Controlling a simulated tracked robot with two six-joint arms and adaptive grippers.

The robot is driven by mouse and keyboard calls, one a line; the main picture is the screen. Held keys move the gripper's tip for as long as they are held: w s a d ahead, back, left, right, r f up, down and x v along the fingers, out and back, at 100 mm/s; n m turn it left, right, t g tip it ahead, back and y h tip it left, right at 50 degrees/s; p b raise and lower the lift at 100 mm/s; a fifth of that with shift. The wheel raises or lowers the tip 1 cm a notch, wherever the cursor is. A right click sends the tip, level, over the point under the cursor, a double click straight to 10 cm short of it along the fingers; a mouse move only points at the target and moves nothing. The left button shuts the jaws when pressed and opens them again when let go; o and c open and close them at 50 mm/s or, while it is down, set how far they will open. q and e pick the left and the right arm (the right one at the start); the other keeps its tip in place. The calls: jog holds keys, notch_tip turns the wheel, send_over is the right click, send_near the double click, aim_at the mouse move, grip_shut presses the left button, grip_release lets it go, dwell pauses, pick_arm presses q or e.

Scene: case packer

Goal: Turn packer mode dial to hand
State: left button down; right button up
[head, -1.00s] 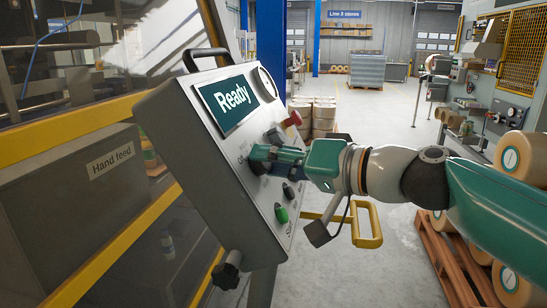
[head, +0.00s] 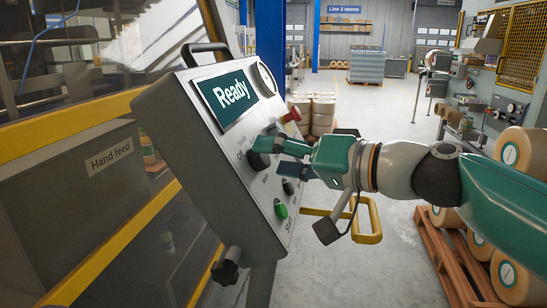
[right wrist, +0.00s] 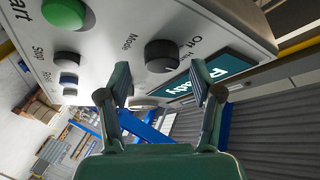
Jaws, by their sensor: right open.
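The black mode dial (head: 258,160) is on the face of a tilted grey control box (head: 180,130). In the right wrist view the dial (right wrist: 161,56) stands beside the word "Mode", with "Off" and a partly hidden label near it. I cannot tell which label it points to. My right gripper (head: 272,157) is in front of the dial with its fingers spread. In the right wrist view the fingertips (right wrist: 161,82) lie either side of the dial's line, with nothing between them and the dial apparently clear of the pads. My left gripper is not in view.
The box has a "Ready" screen (head: 232,95), a red knob (head: 291,115), a green start button (head: 280,210) and a dark button (head: 287,187) close to my fingers. A yellow handle (head: 368,222) is below my wrist. The floor to the right is open up to a pallet of rolls.

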jog(key=v, duration=1.1)
jog(key=shift+a+f, duration=0.15)
